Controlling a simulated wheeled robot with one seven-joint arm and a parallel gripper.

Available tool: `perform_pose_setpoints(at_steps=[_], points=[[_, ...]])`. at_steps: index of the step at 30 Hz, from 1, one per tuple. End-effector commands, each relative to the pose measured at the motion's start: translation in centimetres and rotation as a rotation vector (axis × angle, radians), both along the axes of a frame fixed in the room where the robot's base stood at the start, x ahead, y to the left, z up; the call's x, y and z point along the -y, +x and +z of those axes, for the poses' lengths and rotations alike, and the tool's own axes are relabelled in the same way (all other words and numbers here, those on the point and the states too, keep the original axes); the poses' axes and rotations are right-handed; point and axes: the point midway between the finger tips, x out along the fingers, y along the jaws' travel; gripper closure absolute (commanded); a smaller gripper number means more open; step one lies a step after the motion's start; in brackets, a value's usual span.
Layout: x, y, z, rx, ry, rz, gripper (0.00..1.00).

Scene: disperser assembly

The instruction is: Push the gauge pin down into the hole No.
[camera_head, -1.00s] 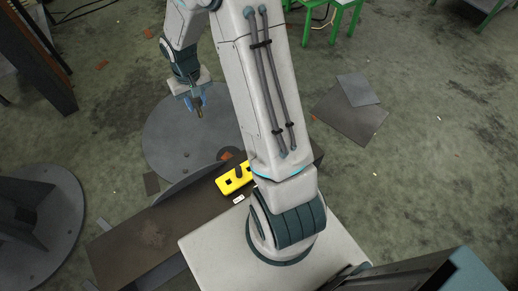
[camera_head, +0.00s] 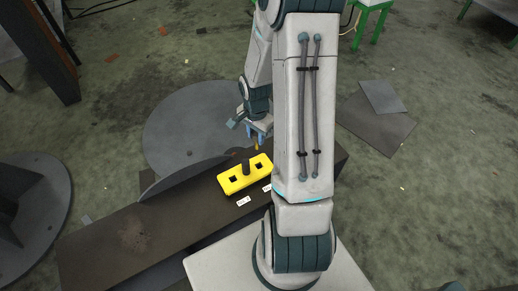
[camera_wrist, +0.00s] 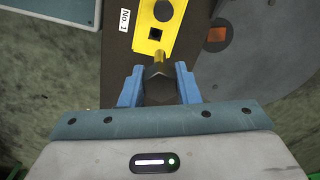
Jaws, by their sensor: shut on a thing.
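The yellow block (camera_head: 228,187) lies on a dark brown beam, with square holes on either side of a dark round knob (camera_head: 246,167). In the wrist view, the block (camera_wrist: 168,40) shows one square hole (camera_wrist: 156,34) and the knob. My gripper (camera_head: 259,138) is behind the block's right part. In the wrist view, my gripper (camera_wrist: 159,72) is shut on the gauge pin, whose yellow end (camera_wrist: 159,56) points toward the block's near edge. This end also shows below the fingers in the head view (camera_head: 257,147). Whether it touches the block I cannot tell.
The beam (camera_head: 130,228) carries white labels (camera_head: 243,201); one reads "No. 1" in the wrist view (camera_wrist: 125,19). A round grey plate (camera_head: 185,115) lies behind. My arm covers the beam's right part.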

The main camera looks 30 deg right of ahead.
Motion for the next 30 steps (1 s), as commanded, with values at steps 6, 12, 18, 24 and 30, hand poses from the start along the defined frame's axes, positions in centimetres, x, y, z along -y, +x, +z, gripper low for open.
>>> perform_pose_setpoints(at_steps=[6, 12, 18, 24, 30], points=[[0.6, -0.7, -2.1, 0.001, 0.000, -0.085, 1.00], [0.7, -0.7, -2.0, 0.001, 0.001, -0.091, 1.00], [0.6, -0.7, -2.0, 0.001, 0.001, -0.090, 1.00], [0.5, -0.8, -2.6, -0.001, 0.001, -0.090, 1.00], [0.4, -0.8, -4.3, -0.001, 0.001, -0.089, 1.00]])
